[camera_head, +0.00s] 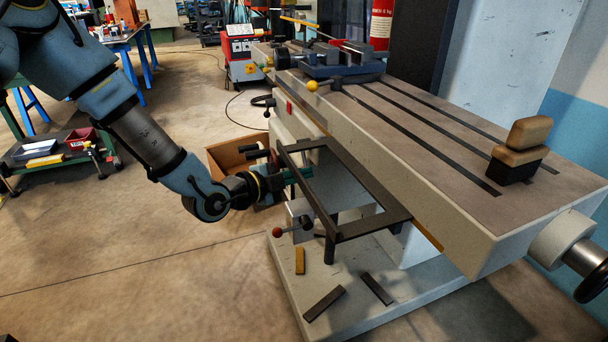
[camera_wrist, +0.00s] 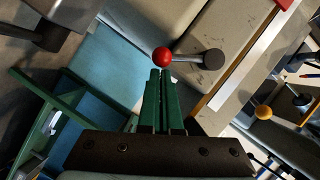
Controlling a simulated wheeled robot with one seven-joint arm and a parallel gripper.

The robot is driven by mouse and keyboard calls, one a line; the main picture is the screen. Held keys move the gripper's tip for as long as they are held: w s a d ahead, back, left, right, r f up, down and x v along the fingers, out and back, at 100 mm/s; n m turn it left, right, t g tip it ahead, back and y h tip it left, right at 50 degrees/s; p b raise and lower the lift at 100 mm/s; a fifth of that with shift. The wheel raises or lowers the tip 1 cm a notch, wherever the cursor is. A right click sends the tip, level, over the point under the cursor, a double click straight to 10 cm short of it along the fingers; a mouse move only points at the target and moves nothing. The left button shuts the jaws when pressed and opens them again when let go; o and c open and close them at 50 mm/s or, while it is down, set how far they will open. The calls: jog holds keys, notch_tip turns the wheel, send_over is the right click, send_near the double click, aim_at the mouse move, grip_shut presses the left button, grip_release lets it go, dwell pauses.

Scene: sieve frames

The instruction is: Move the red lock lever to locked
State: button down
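The red lock lever shows in the head view as a red ball knob (camera_head: 277,232) on a short rod, at a pale box (camera_head: 300,211) under the machine table. In the wrist view the red knob (camera_wrist: 163,57) is left of its round grey pivot (camera_wrist: 212,59). My gripper (camera_wrist: 161,72) has green fingers close together, with only a thin gap and nothing visible between them. The knob appears just past the fingertips; contact cannot be told. In the head view my gripper (camera_head: 301,175) is above the knob, its tips partly hidden by the dark frame.
A dark rectangular frame (camera_head: 372,227) sticks out from the machine beside my gripper. The slotted table (camera_head: 430,130) carries a vise (camera_head: 340,70) and a wooden-backed brush (camera_head: 520,150). A cardboard box (camera_head: 228,157) stands behind my wrist. Several small bars lie on the machine's base. The left floor is open.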

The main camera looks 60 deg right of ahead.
jog(key=b+v, duration=0.1)
jog(key=v, duration=0.9)
jog(key=shift+a, duration=0.2)
jog(key=shift+w, duration=0.15)
jog(key=w+a+r+n+t+y+p, duration=0.3)
jog(key=w+a+n+t+y+p, duration=0.5)
jog(key=w+a+n, duration=1.1)
jog(key=a+r+n+y+p, duration=0.1)
jog(key=a+r+n+y, duration=0.1)
jog(key=a, duration=0.7)
jog(key=s+a+r+n+g+y+p, duration=0.1)
jog(key=a+r+n+y, duration=0.1)
jog(key=a+r+n, duration=0.3)
jog(key=a+r+n+g+y+p, duration=0.1)
jog(key=a+n, duration=0.5)
jog(key=a, duration=0.8)
notch_tip(320, 180, up, 3)
jog(key=shift+s+f+y, duration=0.1)
jog(key=shift+s+y, duration=0.15)
jog(key=shift+y, duration=0.65)
